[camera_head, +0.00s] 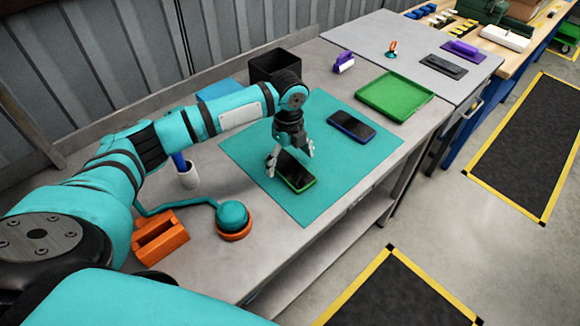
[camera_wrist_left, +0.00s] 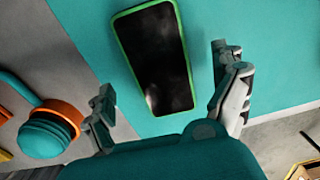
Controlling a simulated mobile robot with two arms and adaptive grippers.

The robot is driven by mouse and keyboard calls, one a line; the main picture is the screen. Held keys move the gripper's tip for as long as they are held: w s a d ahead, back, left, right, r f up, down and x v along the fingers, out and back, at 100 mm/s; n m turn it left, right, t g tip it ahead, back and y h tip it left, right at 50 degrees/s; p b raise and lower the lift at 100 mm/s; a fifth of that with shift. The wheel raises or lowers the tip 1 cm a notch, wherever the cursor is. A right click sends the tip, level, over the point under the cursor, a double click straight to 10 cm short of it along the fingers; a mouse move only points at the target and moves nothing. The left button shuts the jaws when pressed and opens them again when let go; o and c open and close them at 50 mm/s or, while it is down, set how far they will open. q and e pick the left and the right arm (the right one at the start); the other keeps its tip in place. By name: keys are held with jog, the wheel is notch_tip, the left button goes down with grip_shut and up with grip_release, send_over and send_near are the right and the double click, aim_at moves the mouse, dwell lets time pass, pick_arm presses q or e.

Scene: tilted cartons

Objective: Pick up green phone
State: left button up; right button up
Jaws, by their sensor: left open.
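The green phone (camera_head: 297,174) lies flat on the teal mat (camera_head: 349,178), its dark screen up inside a green rim. It also shows in the left wrist view (camera_wrist_left: 156,55), ahead of the fingertips and roughly between their lines. My left gripper (camera_head: 291,162) is open and empty, pointing down just above the phone's far-left end. In the left wrist view its two fingers (camera_wrist_left: 164,75) stand apart on either side, with no visible contact on the phone. I cannot tell the exact height gap. My right gripper is in neither view.
A blue-edged phone (camera_head: 351,127) lies on the mat farther right. A green tray (camera_head: 394,96) is beyond it. A black bin (camera_head: 275,66) stands behind.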

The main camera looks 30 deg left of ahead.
pick_arm(q)
notch_tip(320, 180, down, 2)
jog(key=shift+f, duration=0.1)
jog(key=c, duration=1.3)
jog(key=shift+c, duration=0.7)
